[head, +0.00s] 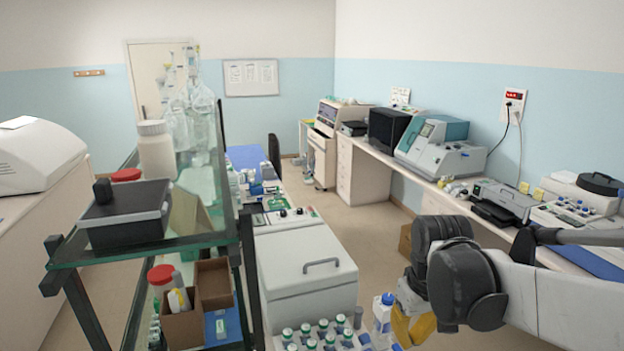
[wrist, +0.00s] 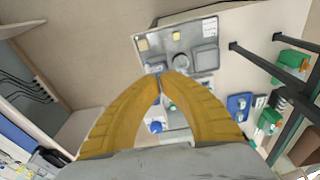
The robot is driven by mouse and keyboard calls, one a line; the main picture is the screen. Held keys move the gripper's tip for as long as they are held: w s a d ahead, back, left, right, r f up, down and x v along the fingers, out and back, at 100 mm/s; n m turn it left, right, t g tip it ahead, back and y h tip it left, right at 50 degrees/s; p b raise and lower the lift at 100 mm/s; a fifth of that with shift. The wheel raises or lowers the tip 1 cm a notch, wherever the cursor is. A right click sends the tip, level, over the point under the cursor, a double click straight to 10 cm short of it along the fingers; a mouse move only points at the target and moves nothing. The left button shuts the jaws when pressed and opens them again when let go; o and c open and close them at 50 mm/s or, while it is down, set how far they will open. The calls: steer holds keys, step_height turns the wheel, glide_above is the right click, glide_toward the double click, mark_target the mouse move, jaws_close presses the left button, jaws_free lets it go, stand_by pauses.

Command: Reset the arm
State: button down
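My gripper (head: 412,325) is at the lower right in the head view, at the end of my arm, which reaches in from the right. Its yellow fingers point down and partly left. In the wrist view my gripper (wrist: 160,82) has its two fingertips together, with nothing visible held between them. A white bottle with a blue cap (head: 383,312) stands just left of the fingers in the head view; I cannot tell whether they touch.
Several capped vials (head: 310,335) stand in front of a grey lidded box (head: 305,270). A glass shelf (head: 150,245) on a dark frame stands at left. A counter with machines (head: 440,150) runs along the right wall. The floor (head: 365,220) between is open.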

steer(key=s+f+m+t+b, duration=0.1)
steer(key=s+f+t+b, duration=0.2)
steer(key=f+b, duration=0.8)
steer(key=s+f+m+t+b, duration=0.1)
steer(key=s+f+t+b, duration=0.1)
steer(key=s+f+b, duration=0.6)
step_height(320, 180, down, 4)
steer(key=b, duration=0.6)
steer(key=shift+m+t, duration=0.4)
steer(key=shift+s+r, duration=0.1)
